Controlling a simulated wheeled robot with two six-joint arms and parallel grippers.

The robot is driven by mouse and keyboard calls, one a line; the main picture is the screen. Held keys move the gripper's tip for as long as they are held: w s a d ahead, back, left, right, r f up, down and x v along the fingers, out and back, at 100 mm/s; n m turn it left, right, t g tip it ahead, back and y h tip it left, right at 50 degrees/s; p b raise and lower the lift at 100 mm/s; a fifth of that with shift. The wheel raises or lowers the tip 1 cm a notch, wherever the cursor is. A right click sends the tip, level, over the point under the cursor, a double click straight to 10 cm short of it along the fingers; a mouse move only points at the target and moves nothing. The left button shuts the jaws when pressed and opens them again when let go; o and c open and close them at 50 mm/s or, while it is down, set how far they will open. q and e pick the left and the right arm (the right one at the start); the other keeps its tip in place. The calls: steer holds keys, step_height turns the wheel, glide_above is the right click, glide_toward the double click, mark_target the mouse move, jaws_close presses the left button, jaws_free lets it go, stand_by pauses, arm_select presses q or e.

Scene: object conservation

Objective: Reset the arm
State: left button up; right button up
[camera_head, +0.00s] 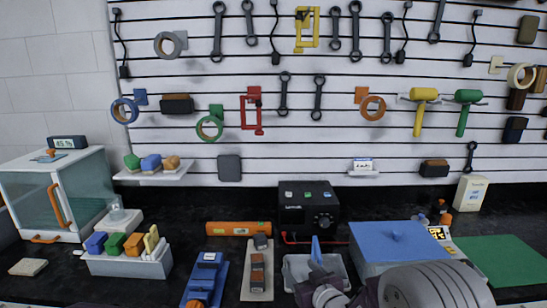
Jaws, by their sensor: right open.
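My right arm comes in from the bottom right, its large grey link in front. My right gripper (320,272) is open, at the near side of a grey open bin (296,264) and overlapping it in the picture. I cannot tell whether it is above the bin or inside it. A small blue upright piece (316,247) shows just beyond the gripper. No object is visibly held. My left gripper is out of view.
A blue-topped box (390,240) stands right of the bin, with a green mat (500,259) farther right. A black control box (309,206) stands behind. A blue tool stand (205,280), a block tray (128,267) and a glass cabinet (85,185) are left. Tools hang on the wall.

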steer(key=s+d+f+m+g+h+p, duration=0.1)
steer(key=s+d+f+m+g+h, duration=0.2)
steer(key=s+d, duration=0.45)
steer(key=s+f+g, duration=0.2)
steer(key=s+g, duration=0.1)
steer(key=s, duration=0.2)
steer(key=s+d+f+m+g+h, duration=0.1)
steer(key=s+f+g, duration=0.1)
steer(key=s, duration=0.4)
steer(key=s+d+f+g, duration=0.1)
steer(key=s+f+g, duration=0.1)
steer(key=s+g, duration=0.2)
steer(key=shift+s+d+f+g+h, duration=0.3)
steer(key=shift+s+h, duration=0.1)
steer(key=shift+s, duration=0.5)
